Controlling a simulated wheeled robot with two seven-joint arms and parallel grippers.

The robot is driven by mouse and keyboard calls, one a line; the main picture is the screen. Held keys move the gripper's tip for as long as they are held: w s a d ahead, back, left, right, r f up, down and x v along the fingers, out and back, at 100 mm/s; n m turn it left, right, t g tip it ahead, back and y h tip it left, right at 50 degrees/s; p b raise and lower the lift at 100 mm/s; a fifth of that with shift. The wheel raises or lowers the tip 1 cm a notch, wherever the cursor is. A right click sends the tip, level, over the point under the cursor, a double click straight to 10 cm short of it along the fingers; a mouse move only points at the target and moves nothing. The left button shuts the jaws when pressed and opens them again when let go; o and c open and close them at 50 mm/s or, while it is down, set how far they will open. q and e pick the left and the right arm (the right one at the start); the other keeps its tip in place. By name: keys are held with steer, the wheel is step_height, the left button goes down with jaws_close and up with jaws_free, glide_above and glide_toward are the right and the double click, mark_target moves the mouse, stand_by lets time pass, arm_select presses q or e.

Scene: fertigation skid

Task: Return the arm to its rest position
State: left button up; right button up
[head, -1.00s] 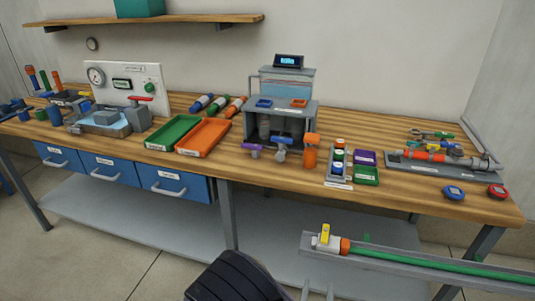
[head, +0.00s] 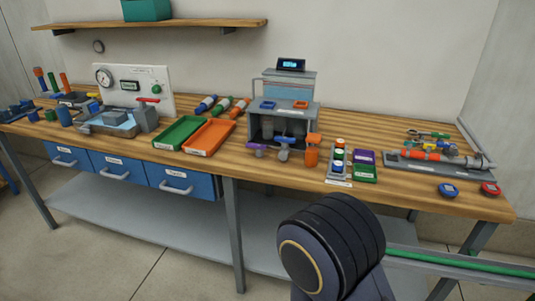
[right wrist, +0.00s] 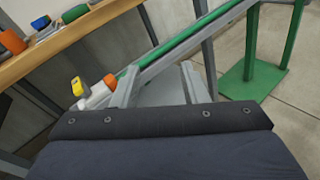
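My right arm (head: 332,245) rises at the bottom middle of the head view as a dark ribbed link in front of the bench. It hides the right gripper there. In the right wrist view my right gripper (right wrist: 160,80) shows two grey fingers standing apart with nothing between them. Just beyond the fingers is a rail with a green pipe (right wrist: 170,45) and a yellow-handled valve (right wrist: 78,88). I cannot tell whether a finger touches the rail. My left gripper is not in view.
The wooden bench (head: 420,197) stands ahead, with trays, bottles and fittings on top. The green pipe (head: 465,263) runs low at the right, in front of the bench. A green stand (right wrist: 252,70) is on the floor. The floor at the lower left is clear.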

steer(key=s+d+r+m+g+y+p, duration=0.2)
steer(key=s+d+m+g+y, duration=0.1)
steer(key=s+m+g, duration=0.4)
steer(key=s+d+r+m+g+y+p, duration=0.2)
steer(key=s+d+m+g+y, duration=0.15)
steer(key=s+m+g, duration=0.45)
steer(key=w+a+r+m+t+y+p, duration=0.1)
steer(key=a+r+m+t+y+p, duration=0.1)
steer(key=a+r+m+t+y, duration=0.2)
steer(key=w+a+r+m+t+y+p, duration=0.1)
steer(key=a+r+m+t+y, duration=0.2)
steer(key=r, duration=0.7)
steer(key=m+t+y, duration=0.2)
steer(key=m, duration=0.1)
steer(key=shift+w+a+t+p, duration=0.25)
steer(key=shift+a+t+p, duration=0.05)
steer(key=shift+a+p, duration=0.1)
steer(key=shift+y, duration=0.25)
